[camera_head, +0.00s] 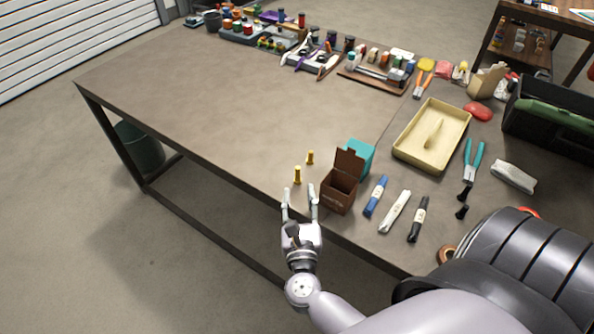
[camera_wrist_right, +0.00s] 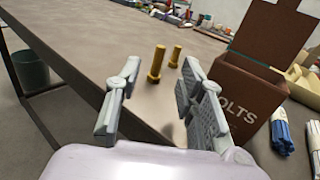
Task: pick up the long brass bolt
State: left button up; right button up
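Two brass bolts stand upright on the table near its front edge. The nearer bolt (camera_head: 297,175) looks the longer one; it also shows in the right wrist view (camera_wrist_right: 156,65). The other bolt (camera_head: 310,157) stands just behind it to the right and looks shorter (camera_wrist_right: 175,56). My right gripper (camera_head: 299,190) is open and empty at the table's front edge. Its fingers point toward the bolts, and in the right wrist view the nearer bolt appears between the fingertips (camera_wrist_right: 160,76), still beyond them. My left gripper is not in view.
A brown open-lidded box (camera_head: 340,191) marked BOLTS stands close to the right of my right gripper. Behind it is a teal box (camera_head: 360,153). The table's left part is clear.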

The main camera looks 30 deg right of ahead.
aim_at(298, 173)
jog(key=x, duration=0.3)
jog(key=shift+w+p, duration=0.25)
jog(key=shift+p, duration=0.05)
jog(key=shift+w+d, duration=0.4)
jog(key=shift+w, duration=0.05)
jog(key=x, duration=0.1)
jog(key=p+x, duration=0.1)
jog(key=x, duration=0.1)
jog(key=f+x, duration=0.1)
jog(key=x, duration=0.1)
jog(key=shift+p, duration=0.4)
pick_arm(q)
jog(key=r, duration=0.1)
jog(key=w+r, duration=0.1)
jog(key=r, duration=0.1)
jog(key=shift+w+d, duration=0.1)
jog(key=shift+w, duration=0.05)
pick_arm(e)
jog(key=shift+r, duration=0.1)
jog(key=shift+c, duration=0.3)
jog(key=shift+c, duration=0.8)
grip_shut()
